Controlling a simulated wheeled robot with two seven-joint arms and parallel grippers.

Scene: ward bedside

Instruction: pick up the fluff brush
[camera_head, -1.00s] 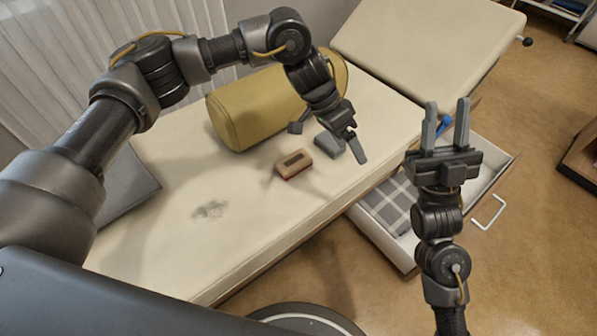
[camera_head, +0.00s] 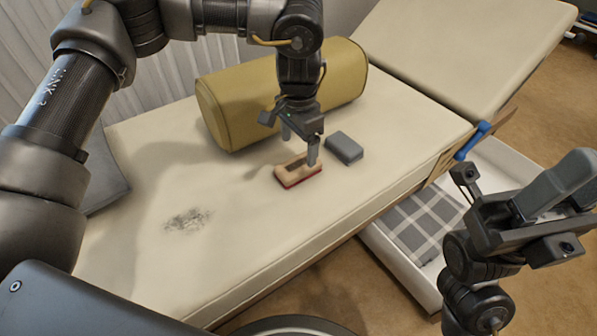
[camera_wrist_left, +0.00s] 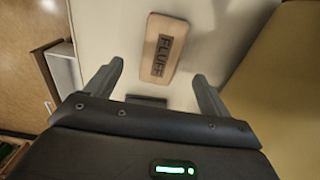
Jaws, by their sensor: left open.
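The fluff brush (camera_head: 298,171) is a small wooden block with a red lower edge, lying on the cream couch top. In the left wrist view the brush (camera_wrist_left: 164,48) shows the word FLUFF on its top, ahead of the fingertips. My left gripper (camera_head: 299,150) is open and points down just above the brush, with nothing held. In the left wrist view the gripper's fingers (camera_wrist_left: 157,82) stand wide apart and the brush lies beyond them. My right gripper (camera_head: 566,202) is open and empty at the right, away from the couch.
A grey block (camera_head: 344,148) lies close to the right of the brush. A yellow bolster (camera_head: 280,95) lies behind it. A grey smudge (camera_head: 187,220) marks the couch top (camera_head: 240,250). An open white drawer (camera_head: 390,250) holds a checked cloth (camera_head: 424,222).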

